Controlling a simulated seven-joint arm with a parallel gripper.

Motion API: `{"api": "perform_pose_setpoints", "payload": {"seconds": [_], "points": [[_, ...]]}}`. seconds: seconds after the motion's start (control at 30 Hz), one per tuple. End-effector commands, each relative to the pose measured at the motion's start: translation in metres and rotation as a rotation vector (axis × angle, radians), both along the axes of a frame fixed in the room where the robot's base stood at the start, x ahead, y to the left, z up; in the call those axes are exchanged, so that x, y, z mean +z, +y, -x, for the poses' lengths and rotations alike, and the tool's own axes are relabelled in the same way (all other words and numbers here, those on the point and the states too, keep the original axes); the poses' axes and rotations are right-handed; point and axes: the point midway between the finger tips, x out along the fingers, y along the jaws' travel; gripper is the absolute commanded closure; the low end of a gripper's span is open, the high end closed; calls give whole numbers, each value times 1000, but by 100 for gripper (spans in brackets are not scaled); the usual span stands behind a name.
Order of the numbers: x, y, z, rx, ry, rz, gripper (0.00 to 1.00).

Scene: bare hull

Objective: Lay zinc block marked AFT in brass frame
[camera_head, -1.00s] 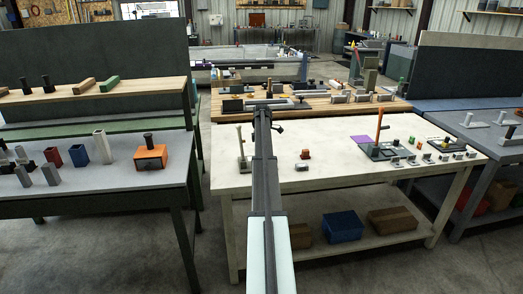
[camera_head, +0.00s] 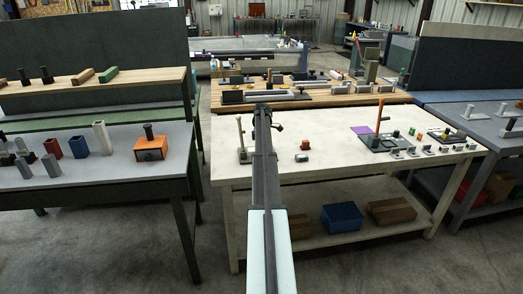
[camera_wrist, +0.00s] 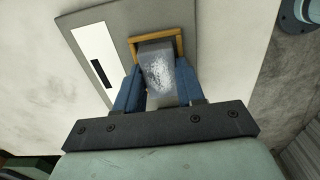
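In the wrist view, a shiny grey block (camera_wrist: 160,78), the zinc block, sits between the two blue fingers of my gripper (camera_wrist: 158,84), which is shut on it. No AFT mark is legible on the face I see. The brass frame (camera_wrist: 179,44) lies just beyond the fingers on a grey plate (camera_wrist: 120,18). The block's far end overlaps the frame's opening in this view; I cannot tell whether it is inside or above it. The frame's near side is hidden by block and fingers.
A white strip with a dark slot (camera_wrist: 95,62) lies left of the frame, and a blue-grey round fitting (camera_wrist: 299,15) stands at the top right. In the head view, a pale table (camera_head: 340,130) carries an upright orange lever (camera_head: 381,108) and several small parts. An orange box (camera_head: 151,149) stands left.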

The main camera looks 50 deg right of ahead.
Motion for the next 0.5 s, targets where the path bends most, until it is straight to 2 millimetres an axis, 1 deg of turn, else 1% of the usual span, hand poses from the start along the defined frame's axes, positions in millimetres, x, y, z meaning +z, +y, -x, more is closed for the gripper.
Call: {"api": "perform_pose_setpoints", "payload": {"seconds": [0.03, 0.3, 0.5], "points": [[0, 0, 0, 0, 1, -1, 57], [0, 0, 0, 0, 1, -1, 32], [-1, 0, 0, 0, 1, -1, 32]]}}
